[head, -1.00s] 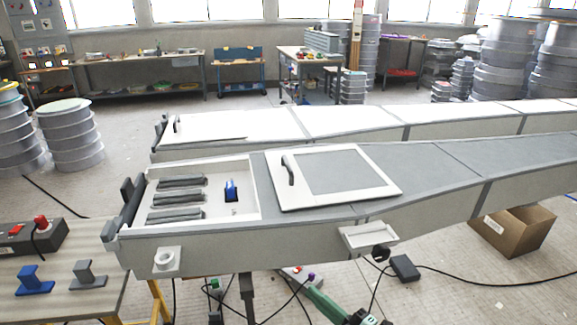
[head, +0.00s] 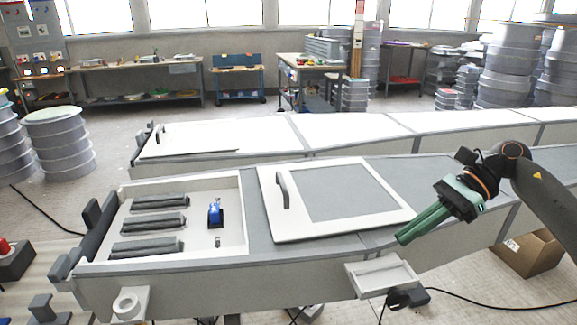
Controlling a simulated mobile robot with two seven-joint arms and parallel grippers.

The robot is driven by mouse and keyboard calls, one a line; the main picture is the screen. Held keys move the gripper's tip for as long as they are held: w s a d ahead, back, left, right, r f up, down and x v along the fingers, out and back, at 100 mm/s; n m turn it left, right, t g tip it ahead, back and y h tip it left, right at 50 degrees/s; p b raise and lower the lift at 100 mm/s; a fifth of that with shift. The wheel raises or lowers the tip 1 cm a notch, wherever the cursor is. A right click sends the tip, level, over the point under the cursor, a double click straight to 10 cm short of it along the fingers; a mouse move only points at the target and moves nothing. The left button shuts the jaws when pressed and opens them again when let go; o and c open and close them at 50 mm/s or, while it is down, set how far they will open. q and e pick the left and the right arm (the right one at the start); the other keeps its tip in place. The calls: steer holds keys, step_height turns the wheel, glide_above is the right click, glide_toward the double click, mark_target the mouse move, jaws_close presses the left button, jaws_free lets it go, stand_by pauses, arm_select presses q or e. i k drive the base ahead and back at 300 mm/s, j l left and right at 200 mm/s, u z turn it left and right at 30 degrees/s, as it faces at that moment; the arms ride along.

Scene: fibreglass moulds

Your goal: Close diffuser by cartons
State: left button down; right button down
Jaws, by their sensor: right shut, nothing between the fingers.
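A long grey mould (head: 130,271) has an open white-walled compartment at its left end. A white-framed panel (head: 345,190) with a grey centre and a dark handle (head: 283,189) lies on the mould's top, right of the opening; I cannot tell if this is the diffuser. The opening is uncovered. An open cardboard carton (head: 535,252) stands on the floor below the mould's right part. My left gripper is out of view.
A small white tray (head: 385,274) juts from the mould's front. A second mould (head: 250,129) with a similar panel stands behind. Round stacks stand left and right.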

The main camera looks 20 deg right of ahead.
mark_target(313, 200)
steer(key=i, duration=1)
